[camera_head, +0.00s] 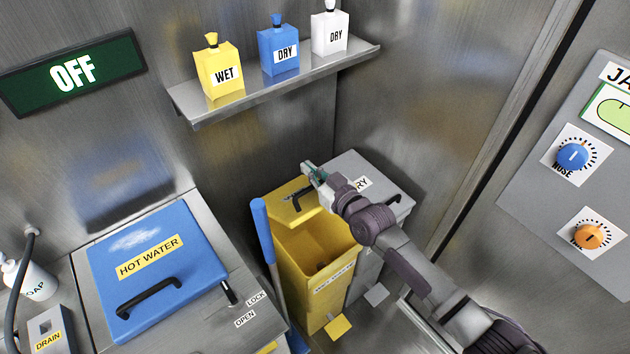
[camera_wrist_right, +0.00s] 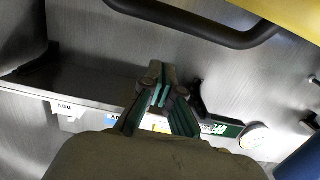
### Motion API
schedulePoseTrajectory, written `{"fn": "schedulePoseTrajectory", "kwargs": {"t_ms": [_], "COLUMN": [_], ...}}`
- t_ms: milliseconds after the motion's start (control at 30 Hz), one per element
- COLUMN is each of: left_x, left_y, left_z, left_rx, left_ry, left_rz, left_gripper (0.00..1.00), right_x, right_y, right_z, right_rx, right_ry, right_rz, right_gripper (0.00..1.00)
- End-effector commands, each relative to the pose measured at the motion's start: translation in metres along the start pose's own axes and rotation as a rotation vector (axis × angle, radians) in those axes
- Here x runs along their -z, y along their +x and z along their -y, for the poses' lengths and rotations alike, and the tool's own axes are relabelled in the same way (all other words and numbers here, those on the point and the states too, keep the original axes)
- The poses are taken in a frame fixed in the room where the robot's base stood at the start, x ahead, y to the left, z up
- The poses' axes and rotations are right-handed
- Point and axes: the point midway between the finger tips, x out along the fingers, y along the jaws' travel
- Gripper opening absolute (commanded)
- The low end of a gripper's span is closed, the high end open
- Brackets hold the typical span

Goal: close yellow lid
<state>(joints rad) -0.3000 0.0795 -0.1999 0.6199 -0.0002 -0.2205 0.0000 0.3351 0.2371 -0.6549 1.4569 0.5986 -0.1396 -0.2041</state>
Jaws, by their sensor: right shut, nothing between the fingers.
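The yellow bin (camera_head: 315,262) stands open at the middle of the head view, with its inside showing. Its yellow lid (camera_head: 290,203) is raised at the back of the bin and has a dark handle (camera_head: 300,197). My right gripper (camera_head: 308,168) is at the lid's upper right, close to the handle; I cannot tell whether it touches. In the right wrist view the gripper (camera_wrist_right: 160,90) is shut and empty. A dark handle (camera_wrist_right: 200,32) and a yellow edge (camera_wrist_right: 290,16) show above it there. My left gripper is not in view.
A grey bin (camera_head: 362,165) with a closed lid stands right beside the yellow one. A blue pole (camera_head: 262,230) stands at its left. A blue hot water lid (camera_head: 150,262) is at the left. A shelf (camera_head: 280,88) with several bottles hangs above.

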Motion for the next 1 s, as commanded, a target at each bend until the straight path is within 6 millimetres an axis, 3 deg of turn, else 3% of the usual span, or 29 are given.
{"fn": "schedulePoseTrajectory", "kwargs": {"t_ms": [33,200,667,867,1000], "left_x": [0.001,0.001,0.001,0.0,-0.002], "left_y": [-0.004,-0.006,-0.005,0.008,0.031], "left_z": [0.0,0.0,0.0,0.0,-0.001], "left_rx": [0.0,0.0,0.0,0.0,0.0], "left_ry": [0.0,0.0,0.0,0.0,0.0], "left_rz": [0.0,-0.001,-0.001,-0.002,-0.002], "left_gripper": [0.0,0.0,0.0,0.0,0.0], "right_x": [-0.015,-0.03,-0.036,-0.044,-0.057], "right_y": [-0.007,-0.012,-0.014,-0.013,-0.012], "right_z": [-0.002,-0.001,-0.001,-0.001,-0.002], "right_rx": [-0.002,-0.002,-0.002,-0.002,-0.003], "right_ry": [0.0,0.0,0.001,0.001,-0.001], "right_rz": [0.016,0.011,0.009,-0.007,-0.043], "right_gripper": [0.0,0.0,0.0,0.0,0.0]}}
